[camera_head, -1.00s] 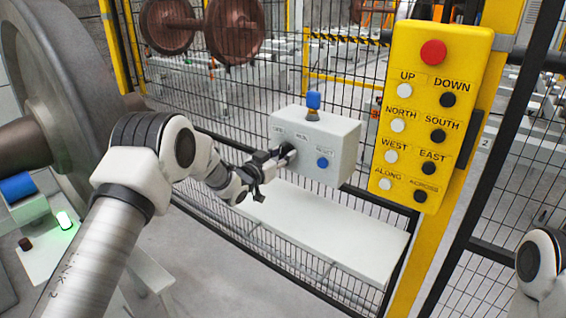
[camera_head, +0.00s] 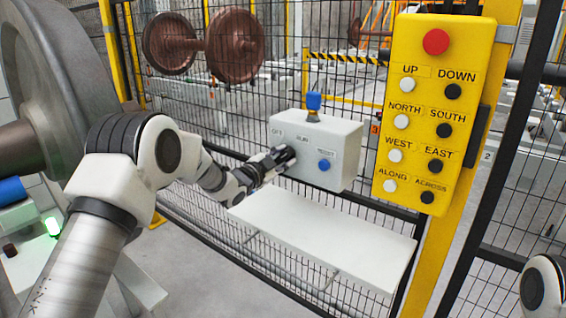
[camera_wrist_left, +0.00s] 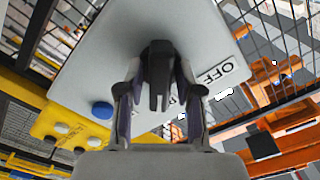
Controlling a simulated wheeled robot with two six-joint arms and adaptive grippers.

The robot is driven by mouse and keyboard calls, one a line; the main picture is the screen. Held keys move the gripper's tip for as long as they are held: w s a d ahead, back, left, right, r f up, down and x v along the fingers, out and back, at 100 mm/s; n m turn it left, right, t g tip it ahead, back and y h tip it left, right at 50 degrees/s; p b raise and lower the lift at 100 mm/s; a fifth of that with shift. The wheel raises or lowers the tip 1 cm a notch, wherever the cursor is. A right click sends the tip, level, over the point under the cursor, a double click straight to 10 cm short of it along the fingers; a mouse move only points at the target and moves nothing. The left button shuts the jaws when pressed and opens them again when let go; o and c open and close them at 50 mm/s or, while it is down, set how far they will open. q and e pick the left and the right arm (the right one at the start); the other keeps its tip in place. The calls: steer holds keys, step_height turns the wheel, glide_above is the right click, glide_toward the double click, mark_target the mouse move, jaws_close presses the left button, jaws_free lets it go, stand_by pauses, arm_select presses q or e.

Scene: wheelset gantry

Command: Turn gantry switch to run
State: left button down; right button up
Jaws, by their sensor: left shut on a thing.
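A light grey switch box (camera_head: 338,140) hangs on the mesh fence, with OFF, RUN and RESET labels on its face. Its dark switch knob (camera_head: 288,153) sits below the OFF and RUN labels. My left gripper (camera_head: 278,160) is at the knob and hides part of it. In the left wrist view the black knob (camera_wrist_left: 160,62) stands between the two fingers of my left gripper (camera_wrist_left: 158,95), which is shut on it. The OFF label (camera_wrist_left: 214,74) shows right of the knob there. I cannot tell which position the knob points to. My right gripper is out of view.
A blue reset button (camera_head: 324,165) and a blue-topped lamp (camera_head: 313,103) are on the box. A yellow pendant panel (camera_head: 425,150) with several buttons is to the right. A white shelf (camera_head: 325,240) lies below, and a large wheel (camera_head: 75,75) stands at left.

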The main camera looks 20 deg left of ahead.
arm_select(q)
steer(key=shift+f, duration=0.3)
steer(key=c, duration=1)
jaws_free()
steer(key=shift+c, duration=0.2)
steer(key=shift+a+r, duration=0.1)
steer(key=v, duration=1.2)
